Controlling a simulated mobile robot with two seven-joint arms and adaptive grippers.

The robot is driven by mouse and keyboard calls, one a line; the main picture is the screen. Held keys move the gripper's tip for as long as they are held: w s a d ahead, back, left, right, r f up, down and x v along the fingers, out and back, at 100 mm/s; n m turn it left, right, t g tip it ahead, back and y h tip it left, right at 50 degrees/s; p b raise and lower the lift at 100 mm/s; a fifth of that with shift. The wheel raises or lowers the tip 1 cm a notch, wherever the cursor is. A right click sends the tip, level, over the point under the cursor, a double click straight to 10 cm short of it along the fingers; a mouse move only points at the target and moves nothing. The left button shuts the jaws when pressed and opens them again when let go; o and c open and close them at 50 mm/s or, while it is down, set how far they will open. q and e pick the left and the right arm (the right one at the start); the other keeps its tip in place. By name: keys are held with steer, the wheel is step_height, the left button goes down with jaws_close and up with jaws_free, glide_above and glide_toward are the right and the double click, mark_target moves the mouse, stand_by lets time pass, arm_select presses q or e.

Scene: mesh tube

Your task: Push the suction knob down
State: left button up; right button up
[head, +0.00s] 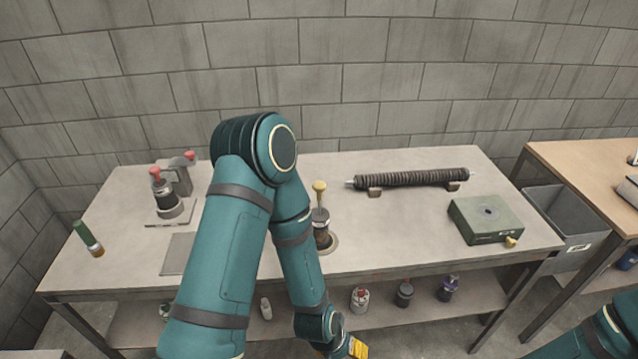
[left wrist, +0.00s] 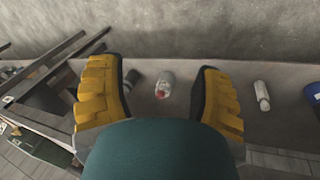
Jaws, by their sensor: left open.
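A yellow knob (head: 319,186) stands on a stem above a dark cylinder (head: 322,236) near the middle of the table, partly behind my left arm. Red knobs (head: 155,171) top a dark device (head: 168,200) at the table's left. I cannot tell from the pictures which knob is the suction knob. My left gripper (head: 343,348) hangs low in front of the table, below the tabletop and apart from the knobs. In the left wrist view its yellow fingers (left wrist: 161,85) are spread, with nothing held. My right gripper is out of view.
A black ribbed tube (head: 412,178) lies on two supports at the back. A green box (head: 485,218) sits at the right. A green cylinder (head: 88,238) is at the left edge. Bottles, including a red-capped one (head: 360,297), stand on the lower shelf (head: 425,305).

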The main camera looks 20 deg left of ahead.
arm_select(q)
steer(key=w+a+r+n+t+y+p, duration=0.25)
steer(key=w+a+y, duration=0.2)
steer(key=w, duration=0.25)
steer(key=n+t+y+p, duration=0.35)
steer(key=t+y, duration=0.45)
steer(key=y, duration=0.3)
glide_toward(322, 191)
steer(key=x, duration=1.1)
steer(key=shift+w+a+b, duration=0.25)
steer(key=shift+a+b, duration=0.1)
steer(key=shift+b, duration=0.05)
jaws_close()
